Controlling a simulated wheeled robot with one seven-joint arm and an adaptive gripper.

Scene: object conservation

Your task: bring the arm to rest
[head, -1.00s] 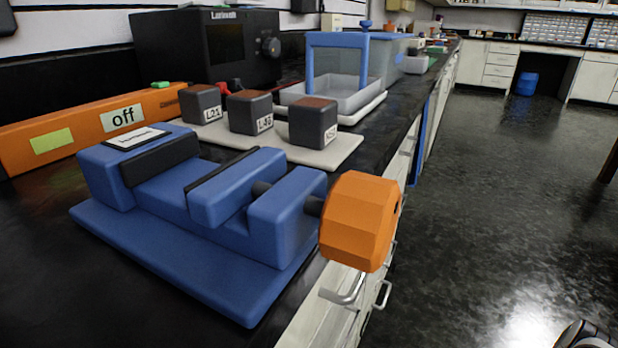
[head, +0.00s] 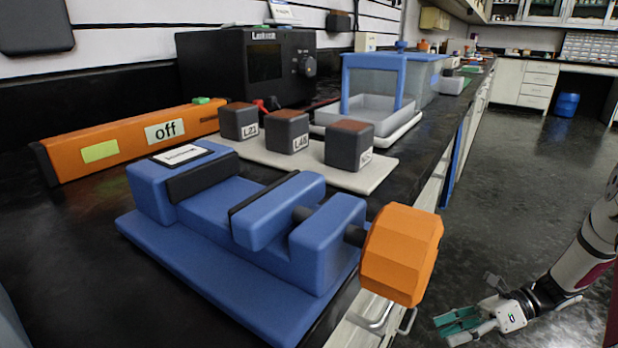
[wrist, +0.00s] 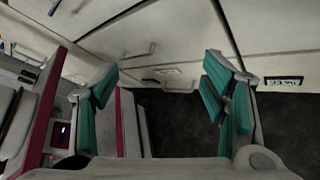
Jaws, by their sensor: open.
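My gripper (head: 462,326) is at the lower right of the head view, out over the floor aisle beside the bench. Its teal-padded fingers are spread apart with nothing between them. In the wrist view the open fingers (wrist: 165,105) show at left and right, with cabinet fronts and dark floor beyond. My arm reaches in from the right edge of the head view. The gripper touches nothing that I can see.
A blue vise (head: 240,230) with an orange knob (head: 402,254) stands at the bench's front edge. Behind it, several dark blocks (head: 287,131) sit on a pale board (head: 375,178). An orange bar (head: 125,140) reads "off". Cabinet handles (head: 378,318) stick out. The aisle floor (head: 510,190) is clear.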

